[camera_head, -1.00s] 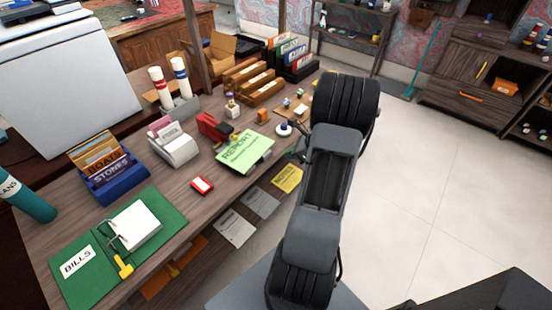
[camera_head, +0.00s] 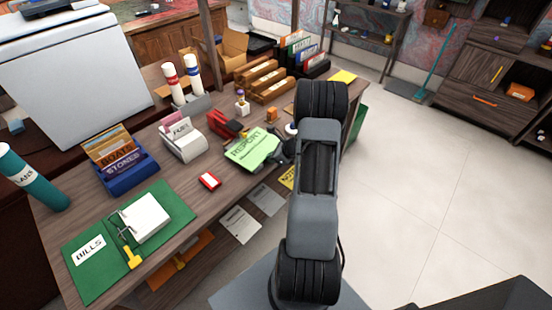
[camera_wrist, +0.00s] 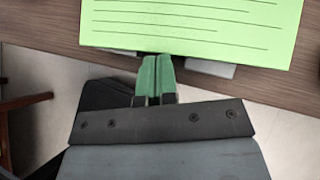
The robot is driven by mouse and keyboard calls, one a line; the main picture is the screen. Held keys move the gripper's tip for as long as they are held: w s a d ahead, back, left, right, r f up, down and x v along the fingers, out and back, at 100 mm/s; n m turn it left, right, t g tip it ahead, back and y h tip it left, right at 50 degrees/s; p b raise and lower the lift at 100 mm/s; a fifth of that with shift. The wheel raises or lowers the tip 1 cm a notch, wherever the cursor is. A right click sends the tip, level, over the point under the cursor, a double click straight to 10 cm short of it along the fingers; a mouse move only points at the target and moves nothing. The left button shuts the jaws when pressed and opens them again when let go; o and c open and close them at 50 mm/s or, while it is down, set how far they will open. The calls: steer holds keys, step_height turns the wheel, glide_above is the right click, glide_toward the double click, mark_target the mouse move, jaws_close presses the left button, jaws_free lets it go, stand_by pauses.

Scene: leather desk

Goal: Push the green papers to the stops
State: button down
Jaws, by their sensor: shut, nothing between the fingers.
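The green papers (camera_head: 256,150), marked REPORT, lie on the desk near its front edge, just left of my arm in the head view. They look slightly fanned. In the wrist view the lined green sheet (camera_wrist: 190,25) fills the top of the picture. My gripper (camera_wrist: 156,60) has its green fingertips together and empty, at the near edge of the sheet; I cannot tell whether they touch it. In the head view the dark gripper (camera_head: 283,150) is partly visible at the right side of the papers. I cannot make out the stops clearly.
A red stapler-like object (camera_head: 224,124) stands behind the papers, and a small red box (camera_head: 209,181) lies to their left. Wooden trays (camera_head: 268,85) stand farther back. A green BILLS folder (camera_head: 85,262) lies at the near left. Sheets hang below the front edge.

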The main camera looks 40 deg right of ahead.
mark_target(262, 157)
stand_by(0.3)
steer(key=shift+w+a+b, duration=0.25)
steer(key=shift+w+a, duration=0.2)
steer(key=shift+w, duration=0.2)
steer(key=shift+w+a+b, duration=0.25)
steer(key=shift+w+a, duration=0.15)
steer(key=shift+w, duration=0.25)
steer(key=shift+s+d, duration=0.1)
